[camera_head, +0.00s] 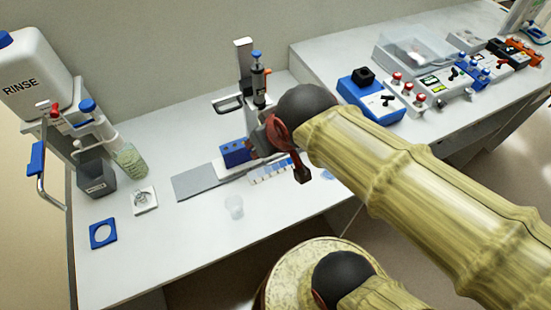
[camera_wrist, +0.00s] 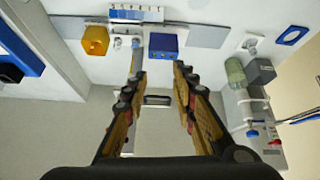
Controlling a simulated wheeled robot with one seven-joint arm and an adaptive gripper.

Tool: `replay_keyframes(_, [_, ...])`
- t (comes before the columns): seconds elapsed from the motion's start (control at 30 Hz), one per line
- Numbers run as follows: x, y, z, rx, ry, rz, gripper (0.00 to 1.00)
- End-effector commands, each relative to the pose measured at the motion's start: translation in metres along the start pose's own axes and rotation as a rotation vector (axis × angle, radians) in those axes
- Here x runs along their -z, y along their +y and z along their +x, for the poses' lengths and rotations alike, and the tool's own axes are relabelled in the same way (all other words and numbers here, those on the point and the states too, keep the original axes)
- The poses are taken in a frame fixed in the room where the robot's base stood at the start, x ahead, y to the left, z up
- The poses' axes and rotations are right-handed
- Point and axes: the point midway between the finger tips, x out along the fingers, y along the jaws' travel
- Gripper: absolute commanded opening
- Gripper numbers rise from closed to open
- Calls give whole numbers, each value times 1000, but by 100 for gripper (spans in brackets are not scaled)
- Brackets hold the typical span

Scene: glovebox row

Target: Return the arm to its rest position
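My arm, with a bamboo-like surface, reaches in from the right in the head view. My gripper (camera_head: 301,173) is over the bench by the vertical stand and is mostly hidden behind the arm's dark joint. In the wrist view my gripper (camera_wrist: 160,72) has its two fingers spread apart, with nothing held between them. A blue block (camera_wrist: 163,44) shows beyond the gap between the fingertips, and it also shows in the head view (camera_head: 235,153) left of the gripper. I cannot tell how far the fingers are from it.
The white bench (camera_head: 180,245) has a clear front left. The stand (camera_head: 244,75) rises close behind my gripper. Several devices, including a blue one (camera_head: 372,98), line the right bench.

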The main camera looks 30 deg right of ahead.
Motion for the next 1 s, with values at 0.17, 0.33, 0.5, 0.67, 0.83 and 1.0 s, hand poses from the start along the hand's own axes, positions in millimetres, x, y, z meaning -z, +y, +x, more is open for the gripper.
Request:
replay_keyframes(0.17, [-39, -2, -33, 22, -61, 48, 27])
replay_keyframes(0.33, [-47, -3, -37, 26, -77, 54, 27])
replay_keyframes(0.5, [-46, -3, -37, 26, -76, 53, 27])
replay_keyframes(0.67, [-46, -3, -37, 26, -76, 53, 27])
replay_keyframes(0.83, [-45, -3, -37, 26, -76, 53, 27])
replay_keyframes(1.0, [-45, -3, -37, 26, -76, 53, 27])
